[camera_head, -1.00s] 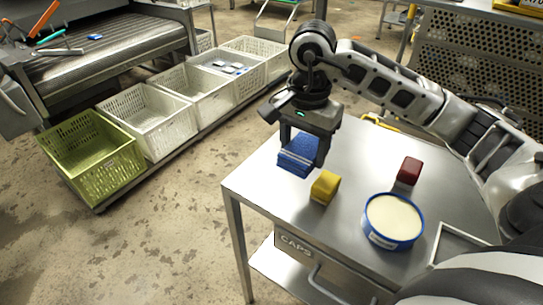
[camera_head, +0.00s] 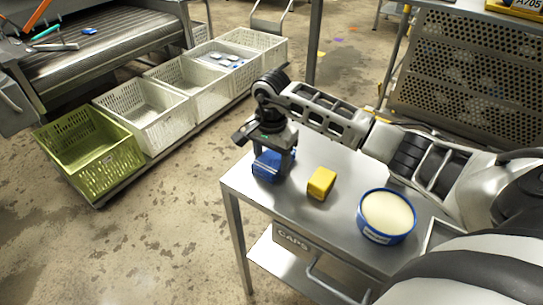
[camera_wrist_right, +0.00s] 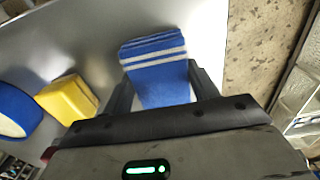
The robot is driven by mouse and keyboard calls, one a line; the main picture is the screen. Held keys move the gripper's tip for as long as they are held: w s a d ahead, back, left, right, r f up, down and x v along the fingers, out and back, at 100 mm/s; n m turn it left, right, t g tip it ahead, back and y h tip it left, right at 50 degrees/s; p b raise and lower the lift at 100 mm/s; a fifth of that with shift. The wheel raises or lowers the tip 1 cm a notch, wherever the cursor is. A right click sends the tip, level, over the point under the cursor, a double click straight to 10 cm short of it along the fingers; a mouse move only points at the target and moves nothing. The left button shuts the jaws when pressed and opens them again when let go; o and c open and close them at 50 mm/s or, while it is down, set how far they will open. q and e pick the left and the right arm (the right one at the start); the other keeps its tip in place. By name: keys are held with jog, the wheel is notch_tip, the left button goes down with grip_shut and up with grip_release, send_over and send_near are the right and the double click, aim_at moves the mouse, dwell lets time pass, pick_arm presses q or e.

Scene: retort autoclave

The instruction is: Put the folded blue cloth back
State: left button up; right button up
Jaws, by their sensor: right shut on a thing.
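The folded blue cloth (camera_head: 266,166) with white stripes is at the left end of the metal table (camera_head: 245,187). My right gripper (camera_head: 272,160) is over it with its fingers on either side, shut on it. In the right wrist view the cloth (camera_wrist_right: 157,68) sits between the two fingers (camera_wrist_right: 160,92), its striped end sticking out past them over the tabletop. I cannot tell for sure whether its underside touches the table. My left gripper does not show in either view.
A yellow block (camera_head: 321,183) stands right of the cloth, then a blue-rimmed round tub (camera_head: 386,216). The table has a drawer marked CAPS (camera_head: 292,238).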

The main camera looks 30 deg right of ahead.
jog(key=o, duration=0.5)
jog(key=shift+f, duration=0.2)
jog(key=shift+c, duration=0.2)
jog(key=o, duration=0.4)
jog(key=shift+r, duration=0.1)
